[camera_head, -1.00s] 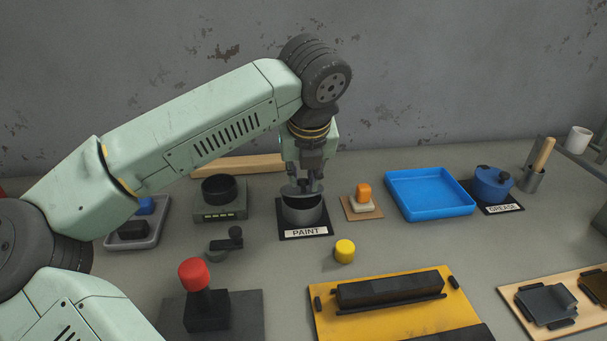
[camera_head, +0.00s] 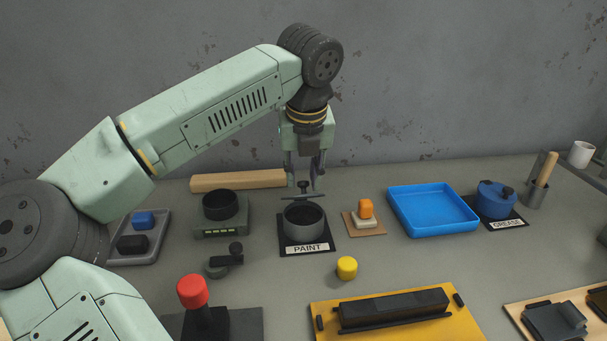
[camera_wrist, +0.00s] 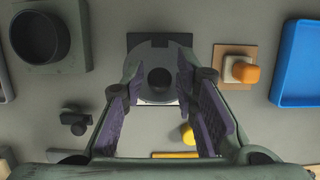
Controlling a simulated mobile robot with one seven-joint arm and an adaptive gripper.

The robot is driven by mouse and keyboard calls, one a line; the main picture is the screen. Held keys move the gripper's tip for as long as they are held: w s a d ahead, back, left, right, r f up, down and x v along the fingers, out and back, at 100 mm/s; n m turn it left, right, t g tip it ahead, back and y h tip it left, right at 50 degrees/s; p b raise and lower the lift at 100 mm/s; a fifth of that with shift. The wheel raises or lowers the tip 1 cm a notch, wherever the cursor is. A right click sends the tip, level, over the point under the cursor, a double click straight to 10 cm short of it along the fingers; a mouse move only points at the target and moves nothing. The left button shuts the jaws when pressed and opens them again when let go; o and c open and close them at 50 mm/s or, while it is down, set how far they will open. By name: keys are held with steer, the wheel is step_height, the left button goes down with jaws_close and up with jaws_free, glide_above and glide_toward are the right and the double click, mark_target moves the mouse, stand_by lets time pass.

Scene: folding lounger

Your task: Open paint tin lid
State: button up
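The dark grey paint tin (camera_head: 304,231) stands on a black mat labelled PAINT, with its dark inside showing. Its lid (camera_head: 290,196), a thin grey disc with a small knob, appears raised above the tin's back rim with a gap between them. What holds the lid up is not visible. My gripper (camera_head: 303,178) points down just above the lid, its fingers spread on either side of the knob and apart from it. In the wrist view the open fingers (camera_wrist: 158,80) frame the round lid (camera_wrist: 150,55) and its dark knob; the lid hides most of the tin.
A blue tray (camera_head: 432,228) and an orange-topped block (camera_head: 365,208) stand right of the tin. A black round dish on a grey base (camera_head: 222,228) is to the left. A yellow cap (camera_head: 347,268) and a red-topped lever (camera_head: 192,291) stand in front. A wooden bar (camera_head: 238,181) lies behind.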

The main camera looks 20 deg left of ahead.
mark_target(305, 194)
steer(key=shift+o, duration=1)
steer(key=shift+s+r, duration=0.1)
steer(key=v, duration=0.7)
steer(key=shift+r, duration=0.25)
steer(key=shift+d, duration=0.1)
